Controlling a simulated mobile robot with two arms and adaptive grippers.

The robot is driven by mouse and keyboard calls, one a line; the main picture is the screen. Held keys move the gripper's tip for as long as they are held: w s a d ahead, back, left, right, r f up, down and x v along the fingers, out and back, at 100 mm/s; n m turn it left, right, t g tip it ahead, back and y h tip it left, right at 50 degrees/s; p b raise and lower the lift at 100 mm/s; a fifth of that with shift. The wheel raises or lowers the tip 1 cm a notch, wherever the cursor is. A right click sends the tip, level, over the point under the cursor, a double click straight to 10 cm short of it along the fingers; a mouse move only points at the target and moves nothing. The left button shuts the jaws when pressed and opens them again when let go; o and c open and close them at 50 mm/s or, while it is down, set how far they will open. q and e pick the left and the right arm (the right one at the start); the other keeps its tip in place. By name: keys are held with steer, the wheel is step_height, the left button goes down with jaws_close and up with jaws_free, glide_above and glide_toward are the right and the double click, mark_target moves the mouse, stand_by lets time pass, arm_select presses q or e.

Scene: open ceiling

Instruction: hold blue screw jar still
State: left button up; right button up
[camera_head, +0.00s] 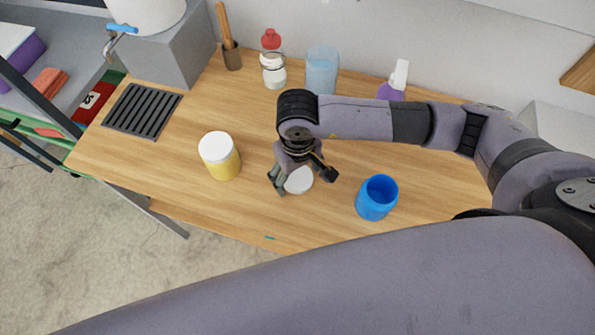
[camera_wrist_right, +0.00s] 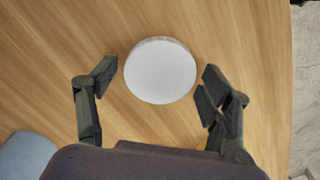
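The blue jar (camera_head: 376,198), an open-topped blue cylinder, stands upright on the wooden table near its front edge, right of centre. My right gripper (camera_head: 303,178) is to its left, apart from it, and points down. Its fingers are spread on both sides of a round white lid (camera_head: 299,180). In the right wrist view the white lid (camera_wrist_right: 160,71) lies between the open fingers (camera_wrist_right: 158,78), with gaps on both sides. I cannot tell how thick it is. My left gripper is not in view.
A yellow jar with a white lid (camera_head: 220,158) stands left of the gripper. A clear glass (camera_head: 321,70), a red-capped bottle (camera_head: 272,62) and a purple spray bottle (camera_head: 391,88) stand at the back. A black rack (camera_head: 143,110) lies left. A small teal item (camera_head: 270,238) lies by the front edge.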

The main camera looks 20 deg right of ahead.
mark_target(297, 177)
steer(key=shift+o, duration=0.3)
steer(key=shift+r, duration=0.2)
steer(key=shift+w+r, duration=0.1)
steer(key=shift+r, duration=0.2)
step_height(297, 177, up, 11)
steer(key=b, duration=0.3)
steer(key=shift+r, duration=0.2)
